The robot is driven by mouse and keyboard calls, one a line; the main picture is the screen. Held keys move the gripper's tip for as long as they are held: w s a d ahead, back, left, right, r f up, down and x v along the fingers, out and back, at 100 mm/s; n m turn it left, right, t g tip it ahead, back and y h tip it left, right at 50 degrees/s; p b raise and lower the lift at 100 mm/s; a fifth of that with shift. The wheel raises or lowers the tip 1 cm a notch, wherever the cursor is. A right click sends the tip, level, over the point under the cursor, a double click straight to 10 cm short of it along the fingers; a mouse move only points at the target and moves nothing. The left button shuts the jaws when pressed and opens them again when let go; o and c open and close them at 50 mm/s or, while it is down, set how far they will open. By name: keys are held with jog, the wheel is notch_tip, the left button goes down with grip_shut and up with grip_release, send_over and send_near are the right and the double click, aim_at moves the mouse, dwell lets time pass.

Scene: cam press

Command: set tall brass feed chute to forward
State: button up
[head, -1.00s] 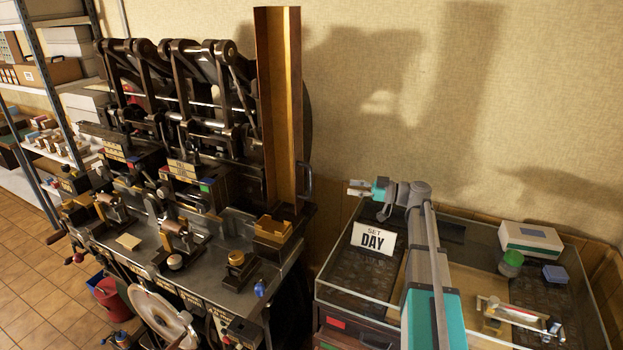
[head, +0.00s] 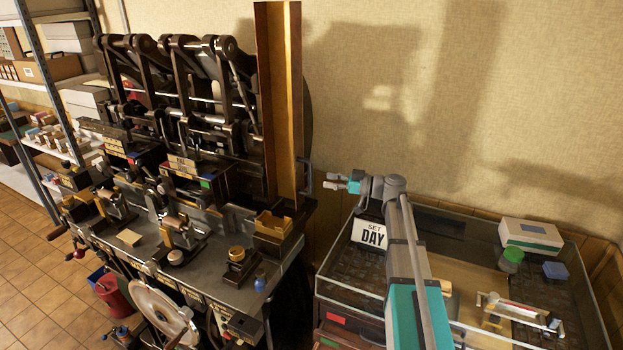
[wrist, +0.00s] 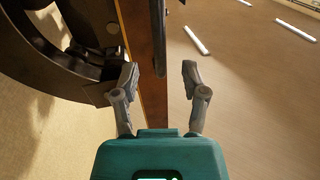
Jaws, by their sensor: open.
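The tall brass feed chute (head: 283,100) stands upright at the right end of the press, its open channel showing in the head view. A dark handle (head: 308,176) is on the right side near its base. My gripper (head: 329,181) is open and empty, just right of this handle and pointing left at it. In the wrist view my gripper (wrist: 158,82) has its fingers spread. The brown chute edge (wrist: 149,75) and a dark upright bar (wrist: 168,60), which looks like the handle, show between the fingers. I see no contact; the exact gap is unclear.
A glass-walled case (head: 465,250) stands under my arm, with a "SET DAY" card (head: 373,236) at its left. A white box (head: 530,236), a green-lidded jar (head: 511,258) and a blue box (head: 556,271) are at its right. The wall is close behind.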

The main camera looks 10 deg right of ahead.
jog(key=shift+x, duration=3.3)
grip_shut()
